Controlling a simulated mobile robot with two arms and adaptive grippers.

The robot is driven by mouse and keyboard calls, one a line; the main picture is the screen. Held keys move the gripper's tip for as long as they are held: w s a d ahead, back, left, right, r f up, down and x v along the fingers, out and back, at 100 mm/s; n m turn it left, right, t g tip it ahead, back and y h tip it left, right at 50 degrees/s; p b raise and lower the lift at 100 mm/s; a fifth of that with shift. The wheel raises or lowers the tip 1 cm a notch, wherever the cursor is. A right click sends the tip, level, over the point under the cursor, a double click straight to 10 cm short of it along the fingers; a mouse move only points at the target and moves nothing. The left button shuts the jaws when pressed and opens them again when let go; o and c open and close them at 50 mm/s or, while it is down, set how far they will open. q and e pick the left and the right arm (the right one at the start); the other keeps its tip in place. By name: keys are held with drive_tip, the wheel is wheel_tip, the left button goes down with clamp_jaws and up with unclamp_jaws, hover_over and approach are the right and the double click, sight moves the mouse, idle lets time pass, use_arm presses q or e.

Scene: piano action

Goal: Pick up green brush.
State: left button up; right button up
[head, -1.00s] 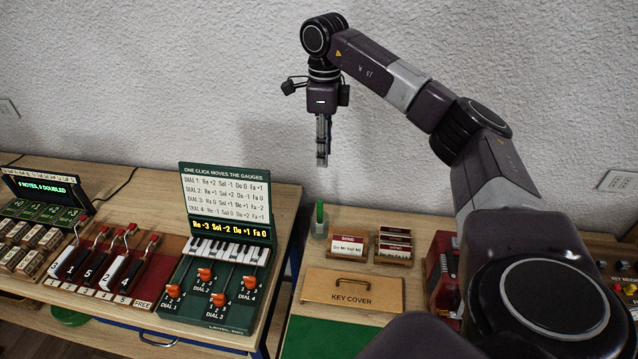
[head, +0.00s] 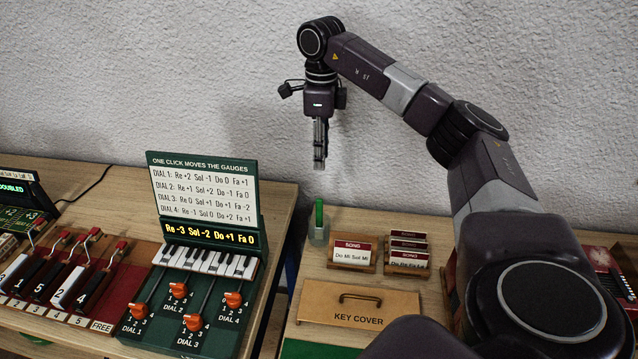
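The green brush (head: 319,213) stands upright in a small clear holder (head: 318,235) at the back left of the right table. Only its upper part rises clear of the holder. My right gripper (head: 319,165) points straight down in the air above the brush and is apart from it. Its fingers show edge-on as a narrow grey shape, so I cannot tell whether they are open or shut. Nothing is visible hanging from the fingers. My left gripper is not in view.
A wooden key cover (head: 345,308) with a handle lies in front of the brush. A song card stand (head: 351,256) and stacked song cards (head: 408,250) are to its right. A green dial panel (head: 205,240) stands on the left table, across a gap. A white wall rises behind.

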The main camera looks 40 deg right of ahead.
drive_tip(key=b, duration=0.5)
hover_over(319, 199)
drive_tip(key=f, duration=0.7)
drive_tip(key=shift+d+f, duration=0.15)
drive_tip(key=shift+d, duration=0.15)
drive_tip(key=shift+s+a+f+b, duration=0.1)
drive_tip(key=shift+f+b, duration=0.35)
drive_tip(key=shift+b, duration=0.25)
drive_tip(key=shift+f, duration=0.6)
wheel_tip(319, 199, down, 7)
drive_tip(key=shift+a+r+p, duration=0.1)
drive_tip(key=shift+p, duration=0.55)
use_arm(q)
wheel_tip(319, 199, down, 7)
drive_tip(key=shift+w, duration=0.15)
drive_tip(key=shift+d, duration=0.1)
use_arm(e)
drive_tip(key=shift+c, duration=0.4)
clamp_jaws()
